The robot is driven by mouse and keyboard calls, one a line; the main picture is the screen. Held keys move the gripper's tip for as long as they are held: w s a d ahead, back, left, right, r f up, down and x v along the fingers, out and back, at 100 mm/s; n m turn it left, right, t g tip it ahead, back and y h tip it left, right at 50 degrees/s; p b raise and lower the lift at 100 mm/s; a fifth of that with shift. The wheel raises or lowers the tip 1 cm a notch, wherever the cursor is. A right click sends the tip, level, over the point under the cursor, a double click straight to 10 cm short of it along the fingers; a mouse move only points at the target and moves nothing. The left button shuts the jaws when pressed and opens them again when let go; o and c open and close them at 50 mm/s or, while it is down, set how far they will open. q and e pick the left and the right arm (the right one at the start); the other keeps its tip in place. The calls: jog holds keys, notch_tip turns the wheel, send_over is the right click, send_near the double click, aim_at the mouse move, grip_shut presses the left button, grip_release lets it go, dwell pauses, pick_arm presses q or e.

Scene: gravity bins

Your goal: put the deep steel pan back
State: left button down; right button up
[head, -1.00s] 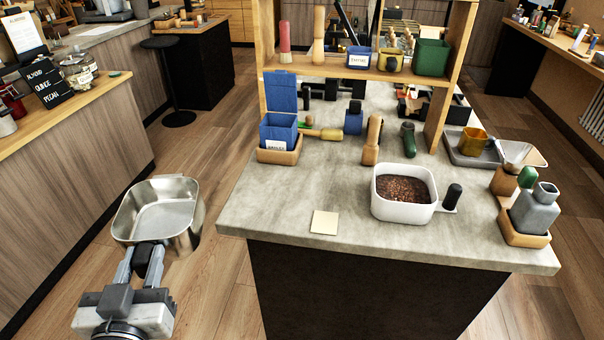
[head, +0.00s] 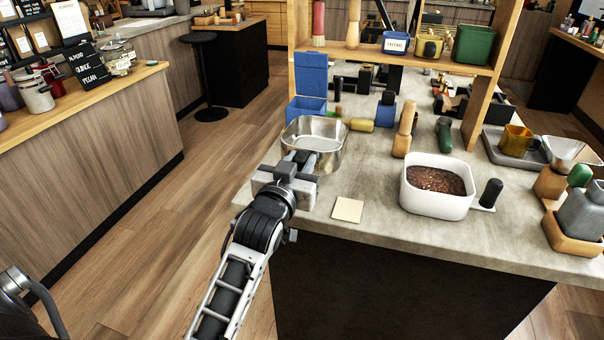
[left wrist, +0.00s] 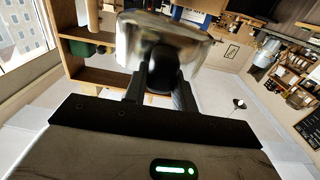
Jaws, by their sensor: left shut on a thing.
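The deep steel pan (head: 316,143) is an empty, shiny, rounded rectangular pan in the head view, over the left part of the stone counter. My left gripper (head: 298,162) is shut on its near side, on a dark handle. In the left wrist view the pan (left wrist: 165,30) shows blurred above the gripper (left wrist: 160,80), with the black handle between the fingers. I cannot tell whether the pan touches the counter. My right gripper is not in view.
A cream square (head: 348,210) lies near the counter's front edge. A white tub of brown grains (head: 436,203) stands to its right. Wooden-handled tools (head: 404,130) and a wooden shelf (head: 410,60) stand behind.

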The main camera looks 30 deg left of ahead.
pick_arm(q)
jog(key=shift+w+a+f+y+b, duration=0.1)
jog(key=shift+w+a+y+b, duration=0.2)
jog(key=shift+w+a, duration=0.7)
jog(key=shift+d+n, duration=0.1)
jog(key=shift+n, duration=0.2)
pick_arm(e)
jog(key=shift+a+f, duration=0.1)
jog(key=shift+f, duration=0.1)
pick_arm(q)
jog(key=shift+r, duration=0.2)
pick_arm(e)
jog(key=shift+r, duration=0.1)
